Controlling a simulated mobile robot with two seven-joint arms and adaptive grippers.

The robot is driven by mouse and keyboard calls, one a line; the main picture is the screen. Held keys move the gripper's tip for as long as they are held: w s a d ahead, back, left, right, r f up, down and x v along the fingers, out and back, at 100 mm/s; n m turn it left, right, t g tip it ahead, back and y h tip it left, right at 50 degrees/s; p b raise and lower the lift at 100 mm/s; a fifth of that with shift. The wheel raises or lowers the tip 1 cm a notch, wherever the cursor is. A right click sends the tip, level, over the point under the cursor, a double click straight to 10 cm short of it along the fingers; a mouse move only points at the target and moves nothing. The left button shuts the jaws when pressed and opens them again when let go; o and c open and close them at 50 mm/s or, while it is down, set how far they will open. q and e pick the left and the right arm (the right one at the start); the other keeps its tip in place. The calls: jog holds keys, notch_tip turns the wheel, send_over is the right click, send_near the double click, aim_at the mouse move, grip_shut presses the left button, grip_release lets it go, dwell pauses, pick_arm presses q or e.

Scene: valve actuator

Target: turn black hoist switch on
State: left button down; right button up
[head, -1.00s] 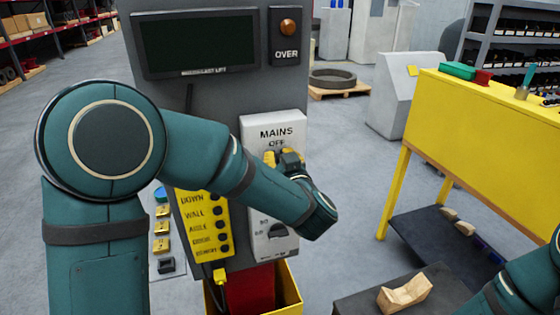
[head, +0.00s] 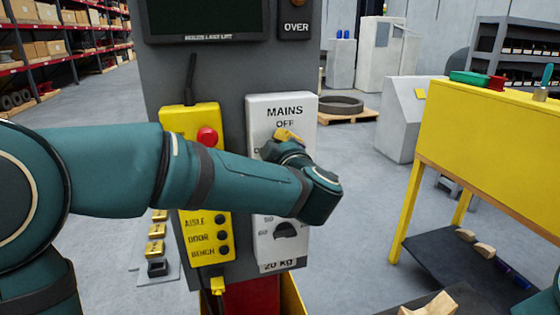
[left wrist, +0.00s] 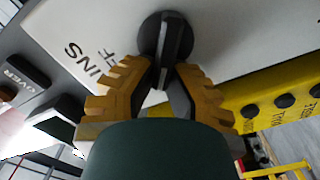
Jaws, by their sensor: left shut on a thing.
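The white switch panel (head: 303,107) carries the words MAINS and OFF. Its upper black rotary switch (left wrist: 165,32) shows in the left wrist view, a round knob with a raised grip bar. My left gripper (head: 284,136) is at this switch and hides it in the head view. In the left wrist view the yellow fingers of the left gripper (left wrist: 164,78) are closed on the grip bar from both sides. A second dark knob (head: 286,231) sits lower on the panel, partly covered by my wrist. My right gripper is out of view.
A yellow button box (head: 188,119) with a red button (head: 207,136) hangs left of the panel, partly behind my left arm. A dark screen (head: 207,18) is above. A yellow workbench (head: 480,135) stands to the right, with open floor between.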

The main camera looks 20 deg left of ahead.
pick_arm(q)
jog(key=n+b, duration=0.1)
jog(key=b, duration=0.1)
jog(key=f+n+b, duration=0.1)
jog(key=n+b, duration=0.1)
jog(key=shift+s+a+f, duration=0.1)
jog(key=shift+a+f, duration=0.05)
jog(key=shift+f+n+b, duration=0.1)
jog(key=shift+n+b, duration=0.9)
jog(key=shift+n, duration=0.5)
jog(key=c, duration=1.1)
grip_release()
jog(key=shift+c, duration=0.2)
jog(key=shift+o, duration=0.8)
jog(key=v, duration=1.2)
